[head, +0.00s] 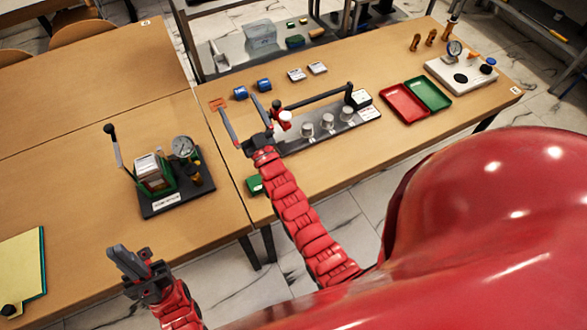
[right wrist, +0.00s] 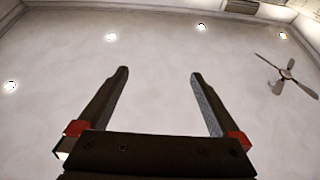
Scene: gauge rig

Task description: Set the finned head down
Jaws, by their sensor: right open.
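A pale, ribbed block (head: 149,168), which may be the finned head, sits in a green holder (head: 158,182) on a dark base plate (head: 205,197) on the left table. I cannot tell for sure that it is the finned head. My right gripper (head: 237,102) is open and empty over the left end of the right table; it also shows in the right wrist view (right wrist: 160,73), spread against the ceiling with nothing between its fingers. My left gripper (head: 125,258) is low at the left, in front of the left table, and its finger gap is unclear.
A lever (head: 112,143) and a gauge (head: 183,147) stand on the base plate. A long rig with metal cylinders (head: 327,121) lies right of my right gripper. Red (head: 403,104) and green (head: 428,94) trays lie further right. The left table's back half is bare.

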